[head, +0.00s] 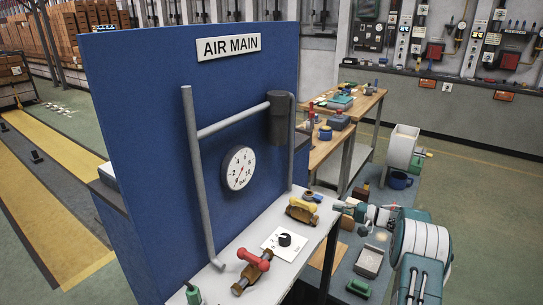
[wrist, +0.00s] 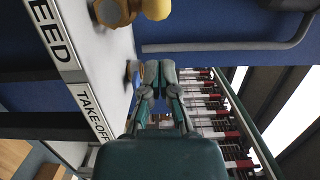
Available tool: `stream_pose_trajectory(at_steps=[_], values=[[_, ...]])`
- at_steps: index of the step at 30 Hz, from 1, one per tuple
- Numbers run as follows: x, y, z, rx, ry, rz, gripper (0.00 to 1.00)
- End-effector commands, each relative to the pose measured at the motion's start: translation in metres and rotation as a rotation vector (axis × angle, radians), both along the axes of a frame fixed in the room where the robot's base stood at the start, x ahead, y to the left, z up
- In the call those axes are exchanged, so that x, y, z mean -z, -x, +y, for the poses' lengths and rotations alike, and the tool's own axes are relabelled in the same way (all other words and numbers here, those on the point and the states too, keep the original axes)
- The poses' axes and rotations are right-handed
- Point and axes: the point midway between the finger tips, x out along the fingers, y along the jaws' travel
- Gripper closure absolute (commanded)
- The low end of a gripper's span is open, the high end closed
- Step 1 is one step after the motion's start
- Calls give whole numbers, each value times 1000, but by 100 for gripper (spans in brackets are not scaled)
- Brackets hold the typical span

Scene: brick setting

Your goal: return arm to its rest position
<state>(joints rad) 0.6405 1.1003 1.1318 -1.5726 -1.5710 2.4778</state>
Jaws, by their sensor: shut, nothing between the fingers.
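My gripper (head: 343,207) is at the right end of the white shelf in the head view, beside the brass valve (head: 301,211) and apart from it as far as I can tell. In the wrist view my gripper (wrist: 158,72) is shut with its fingers together and nothing between them. Brass and yellow parts (wrist: 118,10) show at the top of that view. My arm (head: 420,250) reaches in from the lower right of the head view.
A blue panel (head: 150,130) with a gauge (head: 238,168) and grey pipes stands behind the shelf (head: 225,280). The shelf bears a red-handled valve (head: 253,262) and a black knob (head: 285,239). Wooden benches (head: 325,150) stand behind. Green floor lies open at right (head: 480,210).

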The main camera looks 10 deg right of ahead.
Motion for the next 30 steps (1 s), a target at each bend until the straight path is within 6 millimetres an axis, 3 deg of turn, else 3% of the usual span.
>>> stream_pose_trajectory(at_steps=[5,12,16,23,30], values=[[-30,-16,8,75,71,-77,100],[-106,-47,25,307,287,-257,100],[-144,-53,33,426,408,-325,100],[-203,-47,48,614,625,-386,100],[-248,-17,64,759,854,-371,100]])
